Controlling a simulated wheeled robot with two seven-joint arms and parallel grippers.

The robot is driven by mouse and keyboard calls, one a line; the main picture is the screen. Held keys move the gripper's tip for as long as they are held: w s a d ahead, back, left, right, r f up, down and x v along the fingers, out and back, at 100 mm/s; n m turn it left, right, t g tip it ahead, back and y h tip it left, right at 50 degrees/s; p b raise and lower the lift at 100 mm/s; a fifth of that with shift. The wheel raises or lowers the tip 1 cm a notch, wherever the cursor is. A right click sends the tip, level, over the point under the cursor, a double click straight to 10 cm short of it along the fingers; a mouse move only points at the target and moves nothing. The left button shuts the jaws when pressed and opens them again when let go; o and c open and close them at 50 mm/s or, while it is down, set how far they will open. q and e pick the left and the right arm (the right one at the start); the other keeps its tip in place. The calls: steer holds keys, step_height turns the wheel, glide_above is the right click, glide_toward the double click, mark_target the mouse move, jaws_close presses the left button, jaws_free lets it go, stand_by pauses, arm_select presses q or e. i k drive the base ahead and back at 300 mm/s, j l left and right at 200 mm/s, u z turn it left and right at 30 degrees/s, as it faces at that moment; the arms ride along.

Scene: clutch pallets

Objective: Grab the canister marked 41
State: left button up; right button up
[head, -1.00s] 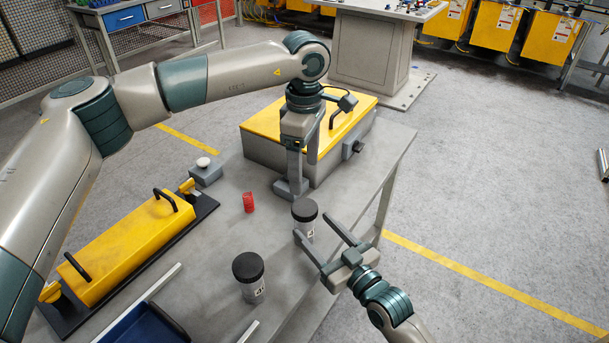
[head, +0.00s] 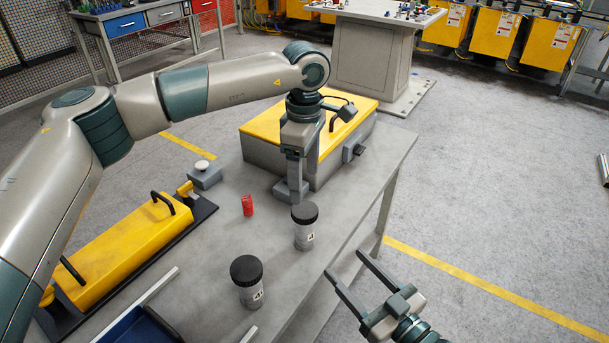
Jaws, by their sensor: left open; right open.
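Two grey canisters with black lids stand upright on the grey table. The label on the nearer canister (head: 247,295) seems to read 41. The label on the farther canister (head: 304,232) is too small to read surely. My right gripper (head: 347,265) is open and empty, off the table's right edge, with its fingers pointing up-left toward the farther canister and apart from it. My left gripper (head: 293,188) is open and points down just behind the farther canister, in front of the yellow-lidded box; its fingers overlap in this view.
A grey box with a yellow lid (head: 262,122) stands at the back of the table (head: 225,228). A small red cylinder (head: 247,205) stands left of the canisters. A yellow handled fixture (head: 125,245) and a blue tray (head: 140,328) lie at the left.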

mark_target(304, 235)
steer(key=k+l, duration=0.8)
